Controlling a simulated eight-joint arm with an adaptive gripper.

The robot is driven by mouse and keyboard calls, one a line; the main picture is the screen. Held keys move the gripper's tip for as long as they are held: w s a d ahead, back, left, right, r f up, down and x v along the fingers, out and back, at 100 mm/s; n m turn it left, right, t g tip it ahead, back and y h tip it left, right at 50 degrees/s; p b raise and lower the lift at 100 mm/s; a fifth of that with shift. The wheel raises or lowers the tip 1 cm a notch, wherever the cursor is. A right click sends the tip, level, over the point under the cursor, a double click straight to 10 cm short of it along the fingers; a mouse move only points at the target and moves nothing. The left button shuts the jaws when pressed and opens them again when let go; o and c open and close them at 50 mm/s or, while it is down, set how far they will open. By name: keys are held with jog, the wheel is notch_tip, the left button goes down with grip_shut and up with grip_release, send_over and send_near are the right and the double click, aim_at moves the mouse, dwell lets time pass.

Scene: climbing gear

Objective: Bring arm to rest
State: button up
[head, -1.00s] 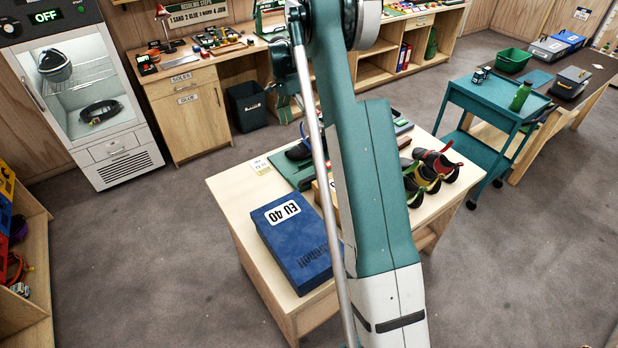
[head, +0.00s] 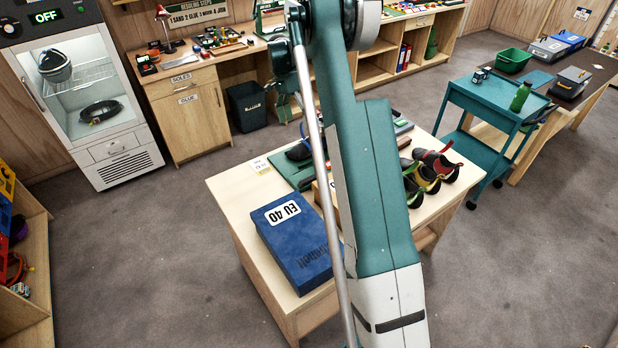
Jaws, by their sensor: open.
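My arm rises through the middle of the head view, its large teal and white link covering part of the low wooden table (head: 230,185). What looks like my gripper (head: 284,104) hangs just left of the upper link, in front of the far bench. It is small and partly hidden behind my arm. It appears open, with nothing visible in it. It is above and behind the low table in the picture, apart from the things there.
The low table holds a blue EU 40 box (head: 298,242) and several climbing shoes (head: 437,164), partly hidden by my arm. A teal cart (head: 500,97) stands right, a glass-door cabinet (head: 85,90) left, and a dark bin (head: 247,104) under the bench. Grey floor is clear around.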

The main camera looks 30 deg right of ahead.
jog(key=p+v, duration=0.2)
jog(key=v, duration=0.7)
jog(key=shift+r, duration=0.1)
jog(key=shift+a+r, duration=0.1)
jog(key=shift+a, duration=0.05)
dwell(0.4)
jog(key=s+a+r+n+t+h+b, duration=0.1)
jog(key=s+a+r+n+t+b, duration=0.3)
jog(key=s+a, duration=0.6)
jog(key=s+a+r+n+t+b, duration=0.2)
jog(key=s+a+r+n, duration=0.4)
jog(key=s+a, duration=0.4)
jog(key=s+a+f+n+t+b, duration=0.1)
jog(key=s+a+f, duration=0.3)
jog(key=s, duration=0.4)
jog(key=s+a+f+n+t+b, duration=0.2)
jog(key=s+a+f+n+b, duration=0.1)
jog(key=s, duration=0.6)
jog(key=s+a+f+n+t+y+b, duration=0.1)
jog(key=s+a+f+n, duration=0.3)
jog(key=s, duration=0.4)
jog(key=shift+a+f+t+b, duration=0.6)
jog(key=shift+a+b, duration=0.15)
jog(key=shift+a, duration=0.1)
jog(key=shift+s, duration=0.15)
